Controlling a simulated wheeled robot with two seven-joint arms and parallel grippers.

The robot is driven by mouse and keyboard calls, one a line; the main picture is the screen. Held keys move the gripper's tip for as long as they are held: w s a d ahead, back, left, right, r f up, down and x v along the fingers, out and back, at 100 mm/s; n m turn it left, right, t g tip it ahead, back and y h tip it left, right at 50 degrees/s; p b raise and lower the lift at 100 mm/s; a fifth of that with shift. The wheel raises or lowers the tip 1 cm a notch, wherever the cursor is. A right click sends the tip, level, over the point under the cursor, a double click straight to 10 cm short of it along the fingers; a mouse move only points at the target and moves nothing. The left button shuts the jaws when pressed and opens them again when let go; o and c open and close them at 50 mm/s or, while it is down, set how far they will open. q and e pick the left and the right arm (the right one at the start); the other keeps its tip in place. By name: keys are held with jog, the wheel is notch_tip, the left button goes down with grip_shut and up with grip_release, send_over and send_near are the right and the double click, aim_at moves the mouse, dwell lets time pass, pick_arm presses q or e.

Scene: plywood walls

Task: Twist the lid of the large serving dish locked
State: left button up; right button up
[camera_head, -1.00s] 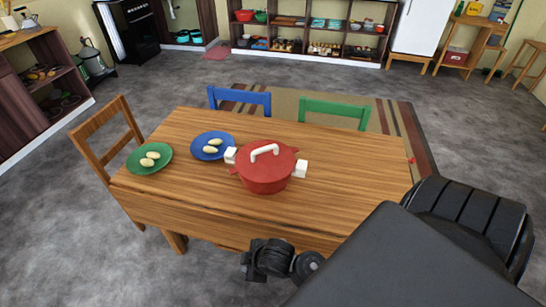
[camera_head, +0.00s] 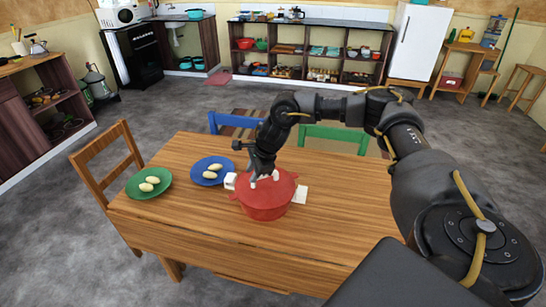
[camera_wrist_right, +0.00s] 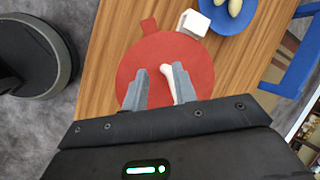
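The large serving dish (camera_head: 266,208) is a red pot on the wooden table, with its red lid (camera_head: 287,187) on top. The lid also shows in the right wrist view (camera_wrist_right: 152,56). My right gripper (camera_head: 263,177) points down over the middle of the lid. In the right wrist view its two fingers (camera_wrist_right: 158,85) are apart, with the white lid handle (camera_wrist_right: 167,76) between them, nearer the right finger. The fingers partly hide the handle in the head view. Whether they touch it I cannot tell. My left gripper is not in view.
A blue plate (camera_head: 205,180) and a green plate (camera_head: 135,190), each with pale oval food, stand to the left. Blue, green and wooden chairs surround the table (camera_head: 335,235). Its right part looks clear.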

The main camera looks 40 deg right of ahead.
jog(key=n+h, duration=0.1)
jog(key=n, duration=0.1)
send_near(265, 181)
jog(key=shift+g, duration=0.4)
jog(key=x, duration=0.2)
jog(key=p+x, duration=0.1)
jog(key=x, duration=0.1)
jog(key=w+p+x, duration=0.1)
jog(key=x, duration=0.1)
jog(key=shift+w+a+r, duration=0.1)
jog(key=shift+a, duration=0.3)
grip_shut()
jog(key=shift+r+m, duration=0.1)
jog(key=shift+m, duration=0.2)
